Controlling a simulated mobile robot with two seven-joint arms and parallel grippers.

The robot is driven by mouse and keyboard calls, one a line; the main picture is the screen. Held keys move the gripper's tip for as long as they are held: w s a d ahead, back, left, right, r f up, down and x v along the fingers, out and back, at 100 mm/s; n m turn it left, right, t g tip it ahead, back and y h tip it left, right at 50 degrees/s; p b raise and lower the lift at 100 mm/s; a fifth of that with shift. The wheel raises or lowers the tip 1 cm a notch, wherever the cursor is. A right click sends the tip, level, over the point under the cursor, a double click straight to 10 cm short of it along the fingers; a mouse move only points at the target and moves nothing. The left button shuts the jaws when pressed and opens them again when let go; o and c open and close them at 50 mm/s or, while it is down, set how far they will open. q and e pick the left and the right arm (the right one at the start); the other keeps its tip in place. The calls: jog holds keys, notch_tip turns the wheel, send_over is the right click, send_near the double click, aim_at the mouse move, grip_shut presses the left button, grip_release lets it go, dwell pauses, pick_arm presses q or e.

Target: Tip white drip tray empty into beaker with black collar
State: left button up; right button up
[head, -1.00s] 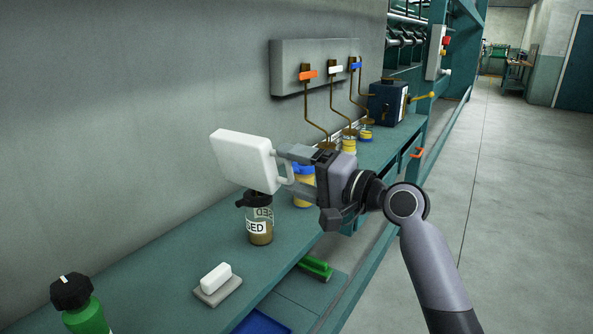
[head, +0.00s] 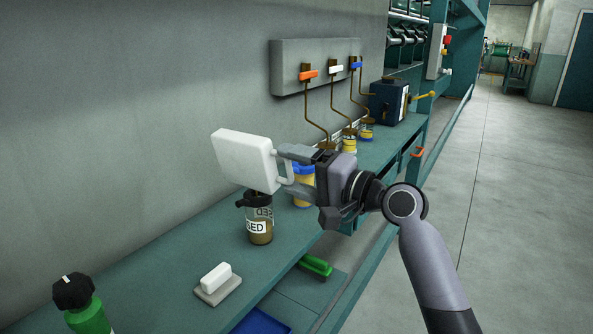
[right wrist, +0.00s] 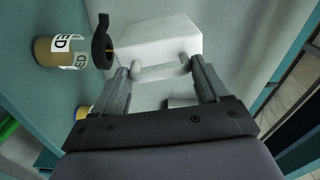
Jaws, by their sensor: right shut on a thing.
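The white drip tray (head: 244,160) is held steeply tilted by my right gripper (head: 287,168), which is shut on its handle. The tray's lower corner is above the mouth of the beaker with black collar (head: 259,222). The beaker stands upright on the bench with brown content and a label partly reading "SED". In the right wrist view, the tray (right wrist: 160,42) fills the space beyond the fingers (right wrist: 160,75), and the beaker (right wrist: 62,52) with its black collar (right wrist: 102,42) is at the left. The inside of the tray is hidden. My left gripper is out of view.
The teal bench (head: 190,255) carries a green bottle with black cap (head: 88,312), a white block on a grey pad (head: 217,282) and a blue-topped yellow container (head: 303,188) behind the gripper. Coloured taps (head: 308,75) with pipes are on the wall. A green-handled brush (head: 316,266) lies lower.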

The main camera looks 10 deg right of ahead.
jog(key=shift+w+d+r+m+p, duration=0.15)
jog(key=shift+w+d+m+p, duration=0.05)
jog(key=shift+m+p, duration=0.45)
dwell(1.4)
